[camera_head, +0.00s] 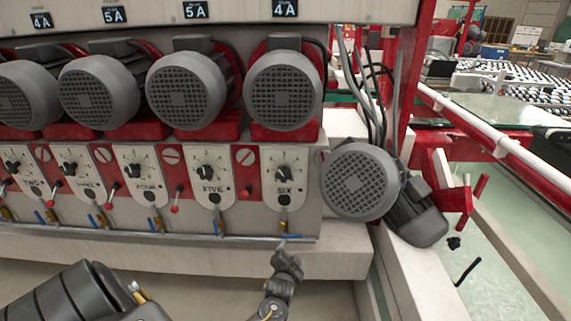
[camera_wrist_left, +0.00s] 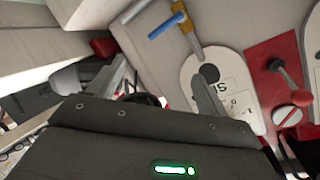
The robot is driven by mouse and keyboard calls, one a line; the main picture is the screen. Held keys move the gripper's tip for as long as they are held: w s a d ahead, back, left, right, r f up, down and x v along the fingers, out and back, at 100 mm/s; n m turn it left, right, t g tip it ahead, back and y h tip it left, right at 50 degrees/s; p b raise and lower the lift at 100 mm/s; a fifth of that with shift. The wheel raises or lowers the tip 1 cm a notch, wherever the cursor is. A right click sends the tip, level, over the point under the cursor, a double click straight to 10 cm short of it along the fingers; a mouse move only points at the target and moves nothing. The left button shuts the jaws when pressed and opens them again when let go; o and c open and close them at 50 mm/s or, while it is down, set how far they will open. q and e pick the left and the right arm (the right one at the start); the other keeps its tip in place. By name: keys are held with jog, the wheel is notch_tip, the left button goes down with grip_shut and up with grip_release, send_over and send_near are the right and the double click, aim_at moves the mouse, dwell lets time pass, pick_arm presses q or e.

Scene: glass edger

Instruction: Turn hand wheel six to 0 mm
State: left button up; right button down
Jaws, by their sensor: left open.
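Hand wheel six (camera_head: 284,174) is a small black knob on a white scale plate marked SIX, at the right end of the panel row. In the left wrist view the SIX plate (camera_wrist_left: 240,103) appears turned over, with a grey finger in front of part of it; the hand wheel is hidden there. My left gripper (camera_head: 284,250) is below the SIX plate, apart from the wheel in the head view. Its jaws are open, with nothing seen between them. My right gripper is not in view.
A red-knobbed lever (camera_head: 245,193) stands left of the SIX plate. A blue-handled valve (camera_head: 290,236) sits below it, near my left gripper. A grey motor (camera_head: 360,181) bulges out to the right. A pale ledge (camera_head: 330,262) runs underneath.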

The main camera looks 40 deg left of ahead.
aim_at(285, 175)
pick_arm(q)
jog(key=w+a+r+n+t+y+p, duration=0.1)
jog(key=a+r+y, duration=0.15)
jog(key=r, duration=0.95)
jog(key=w+a+r+n+t+y+p, duration=0.1)
jog(key=w+a+r+y, duration=0.15)
jog(key=r, duration=0.85)
jog(key=shift+h, duration=0.3)
jog(key=p+x, duration=0.1)
jog(key=x, duration=0.2)
jog(key=p+x, duration=0.1)
jog(key=x, duration=0.2)
jog(key=a+p+x, duration=0.1)
jog(key=x, duration=0.2)
jog(key=shift+s+d, duration=0.1)
jog(key=shift+s, duration=0.25)
jog(key=shift+x, duration=0.8)
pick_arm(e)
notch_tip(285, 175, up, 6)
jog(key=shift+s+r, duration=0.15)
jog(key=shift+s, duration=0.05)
